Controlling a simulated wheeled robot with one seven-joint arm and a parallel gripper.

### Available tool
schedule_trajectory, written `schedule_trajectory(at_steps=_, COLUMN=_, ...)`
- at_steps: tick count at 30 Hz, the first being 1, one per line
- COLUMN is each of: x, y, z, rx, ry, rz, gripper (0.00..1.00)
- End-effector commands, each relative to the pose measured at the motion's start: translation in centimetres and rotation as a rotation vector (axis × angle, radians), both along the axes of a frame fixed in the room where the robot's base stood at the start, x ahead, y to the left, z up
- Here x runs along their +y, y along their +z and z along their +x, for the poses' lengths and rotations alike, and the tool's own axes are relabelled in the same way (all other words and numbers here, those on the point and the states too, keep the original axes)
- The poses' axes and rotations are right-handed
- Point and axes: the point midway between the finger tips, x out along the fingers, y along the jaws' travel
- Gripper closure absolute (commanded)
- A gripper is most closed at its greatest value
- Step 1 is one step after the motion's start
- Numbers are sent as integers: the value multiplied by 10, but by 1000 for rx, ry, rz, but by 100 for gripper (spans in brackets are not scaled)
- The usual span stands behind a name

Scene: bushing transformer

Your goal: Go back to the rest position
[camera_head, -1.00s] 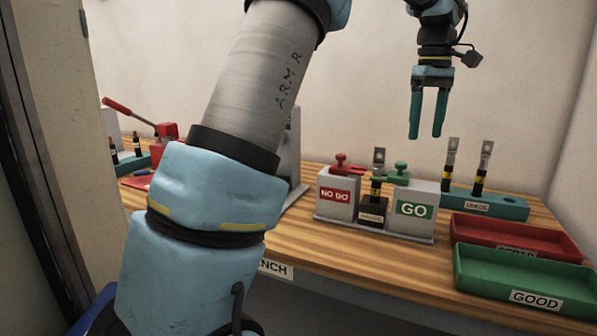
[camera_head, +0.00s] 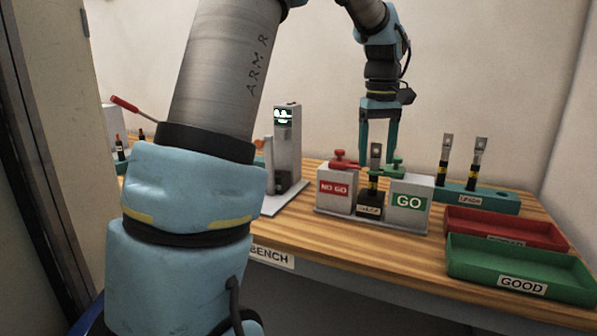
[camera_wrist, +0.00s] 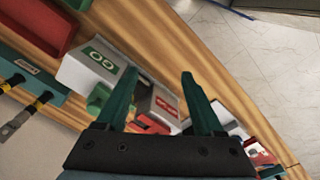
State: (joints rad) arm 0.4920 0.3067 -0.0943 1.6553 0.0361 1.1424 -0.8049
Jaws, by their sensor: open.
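My gripper (camera_head: 378,160) is open and hangs fingers down over the gauge station on the bench. Its two green fingers also show in the wrist view (camera_wrist: 160,78), with nothing gripped between them. In the head view a bushing (camera_head: 375,157) with a metal tab stands upright in a black holder between the red-topped NO GO box (camera_head: 334,191) and the green-topped GO box (camera_head: 408,210). The fingers overlap the bushing in the picture; I cannot tell their exact distance from it. The boxes also show in the wrist view.
A green rack (camera_head: 490,199) holds two upright bushings at right. The red tray (camera_head: 510,229) and green GOOD tray (camera_head: 520,272) are in front of it. A device with a lit screen (camera_head: 286,135) stands left of the boxes. My arm hides part of the bench (camera_head: 315,242).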

Motion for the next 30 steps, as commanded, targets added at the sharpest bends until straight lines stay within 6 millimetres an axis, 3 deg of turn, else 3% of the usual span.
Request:
schedule_trajectory(at_steps=7, x=108, y=-64, z=-23, rx=-34, ry=-111, rz=1, gripper=31)
schedule_trajectory(at_steps=12, x=184, y=-111, z=-70, rx=-71, ry=-207, rz=7, gripper=31)
schedule_trajectory(at_steps=15, x=214, y=-130, z=-98, rx=-89, ry=-251, rz=14, gripper=31)
schedule_trajectory(at_steps=21, x=240, y=-149, z=-130, rx=-107, ry=-299, rz=26, gripper=31)
schedule_trajectory(at_steps=30, x=241, y=-151, z=-133, rx=-108, ry=-307, rz=27, gripper=31)
